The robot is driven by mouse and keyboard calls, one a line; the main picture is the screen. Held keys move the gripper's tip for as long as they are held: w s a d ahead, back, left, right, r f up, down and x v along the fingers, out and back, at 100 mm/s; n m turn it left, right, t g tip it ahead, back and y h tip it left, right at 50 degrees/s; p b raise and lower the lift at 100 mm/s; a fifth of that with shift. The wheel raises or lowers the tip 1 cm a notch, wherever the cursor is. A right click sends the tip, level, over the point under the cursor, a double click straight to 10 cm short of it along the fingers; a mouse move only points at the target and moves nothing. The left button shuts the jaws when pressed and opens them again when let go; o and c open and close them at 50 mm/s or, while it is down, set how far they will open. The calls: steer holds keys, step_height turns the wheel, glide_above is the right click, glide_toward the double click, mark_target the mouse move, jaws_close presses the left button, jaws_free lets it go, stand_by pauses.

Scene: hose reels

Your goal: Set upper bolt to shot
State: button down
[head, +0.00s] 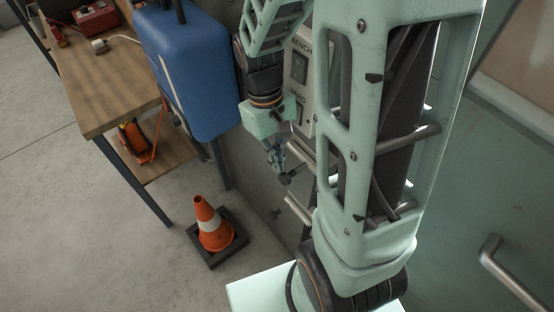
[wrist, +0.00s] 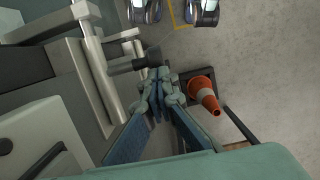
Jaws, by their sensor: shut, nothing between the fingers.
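The upper bolt (head: 301,156) is a silver rod at the wall edge beside my arm, with a short stem and dark knob (head: 285,179) sticking out. In the wrist view a silver rod (wrist: 97,70) runs along the left, with a dark knob (wrist: 148,60) pointing right. My gripper (head: 277,163) is beside the upper rod, near the knob. In the wrist view its fingers (wrist: 157,82) are together and empty, close to the knob; I cannot tell whether they touch it. My arm hides much of the rod in the head view.
A lower rod (head: 298,210) with a dark knob (head: 275,213) sits below. A switch panel (head: 300,70) is above. A blue case (head: 190,75) hangs left of the arm. A traffic cone (head: 212,225) stands on the floor. A wooden bench (head: 110,85) is at left.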

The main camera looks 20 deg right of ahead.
steer(key=shift+r, duration=0.1)
steer(key=p+v, duration=0.8)
steer(key=v, duration=0.1)
steer(key=shift+r, duration=0.4)
steer(key=shift+f, duration=0.1)
